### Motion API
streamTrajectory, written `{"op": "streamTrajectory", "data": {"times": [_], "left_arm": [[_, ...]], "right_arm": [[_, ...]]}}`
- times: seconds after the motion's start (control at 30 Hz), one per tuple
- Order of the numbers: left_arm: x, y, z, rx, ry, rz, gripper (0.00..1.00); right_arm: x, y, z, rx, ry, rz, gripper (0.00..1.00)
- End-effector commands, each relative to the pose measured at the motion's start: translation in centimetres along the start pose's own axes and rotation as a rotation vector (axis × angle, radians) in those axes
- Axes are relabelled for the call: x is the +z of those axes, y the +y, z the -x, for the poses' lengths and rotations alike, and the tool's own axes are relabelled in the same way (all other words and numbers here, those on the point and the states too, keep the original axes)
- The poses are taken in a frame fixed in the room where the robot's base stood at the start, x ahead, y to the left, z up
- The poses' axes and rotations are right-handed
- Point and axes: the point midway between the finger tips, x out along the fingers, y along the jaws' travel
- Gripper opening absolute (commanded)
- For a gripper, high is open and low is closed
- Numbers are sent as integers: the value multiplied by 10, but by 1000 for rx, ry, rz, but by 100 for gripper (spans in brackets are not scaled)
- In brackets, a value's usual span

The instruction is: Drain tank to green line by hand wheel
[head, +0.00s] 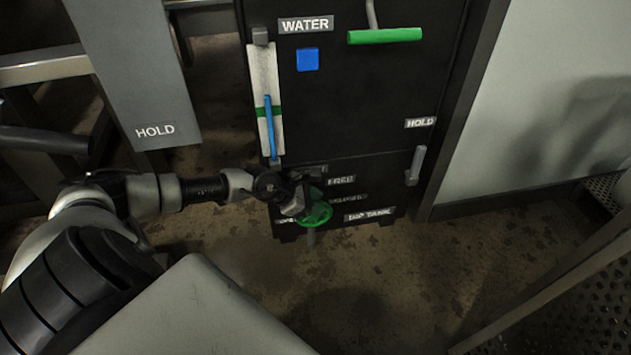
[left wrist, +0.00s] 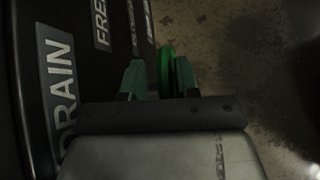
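The green hand wheel (head: 318,214) is low on the front of the black cabinet. My left gripper (head: 298,197) is at the wheel's upper left and hides part of it. In the left wrist view the two fingers (left wrist: 160,80) stand apart, with the edge of the wheel (left wrist: 167,62) between them, nearer the right finger. A gap shows by the left finger. The tank gauge (head: 252,75) is a pale upright strip with a blue column (head: 268,135). The green line (head: 262,112) crosses it; the blue top is slightly above the line. My right gripper is not in view.
Above are a WATER label (head: 305,25), a blue square (head: 308,60) and a green-handled lever (head: 384,36). A grey handle (head: 415,165) is below a HOLD label. A DRAIN label (left wrist: 60,85) is beside the fingers. A grey HOLD panel (head: 135,70) hangs at left. Floor before the cabinet is clear.

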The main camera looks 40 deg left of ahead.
Motion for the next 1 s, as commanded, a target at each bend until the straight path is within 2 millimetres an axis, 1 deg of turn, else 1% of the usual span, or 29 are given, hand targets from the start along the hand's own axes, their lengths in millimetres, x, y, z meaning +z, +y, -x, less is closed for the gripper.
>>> {"op": "streamTrajectory", "data": {"times": [0.03, 0.07, 0.1, 0.67, 0.87, 1.0], "left_arm": [[-1, 1, 1, 2, 3, -1, 36], [-1, 1, 0, 0, 3, 0, 41], [-1, 0, 0, -1, 3, 0, 42], [1, -4, -1, -11, 8, 2, 42], [7, -3, -2, -26, 85, -6, 42], [13, -2, -8, -52, 223, -18, 42]], "right_arm": [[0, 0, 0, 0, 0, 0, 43], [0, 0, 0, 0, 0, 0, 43], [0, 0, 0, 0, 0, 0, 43], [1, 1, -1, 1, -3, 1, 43], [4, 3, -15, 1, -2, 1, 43], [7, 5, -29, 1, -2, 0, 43]]}}
